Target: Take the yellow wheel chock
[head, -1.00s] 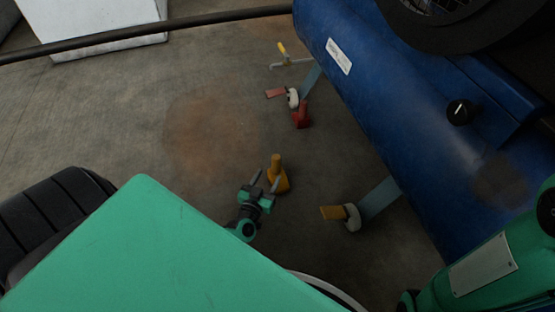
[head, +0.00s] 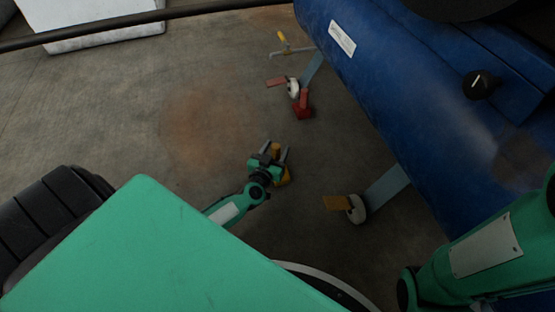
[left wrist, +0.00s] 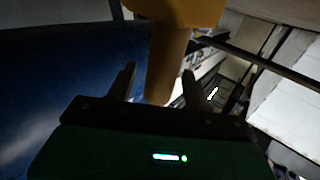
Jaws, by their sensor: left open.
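The yellow wheel chock (head: 285,178) stands on the concrete floor in the head view, partly hidden by my left gripper (head: 275,151). In the left wrist view its upright handle (left wrist: 167,62) shows between the two fingers of my left gripper (left wrist: 158,82), and its wider yellow body (left wrist: 178,11) is at the top edge. The fingers are open, one on each side of the handle. I cannot tell whether either finger touches it. My right gripper is out of view.
A red chock of similar shape (head: 303,109) stands farther back. A blue tank (head: 390,95) with small wheeled legs is on the right; its near caster (head: 356,209) with an orange pedal is close to the yellow chock. Open floor (head: 130,120) lies to the left.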

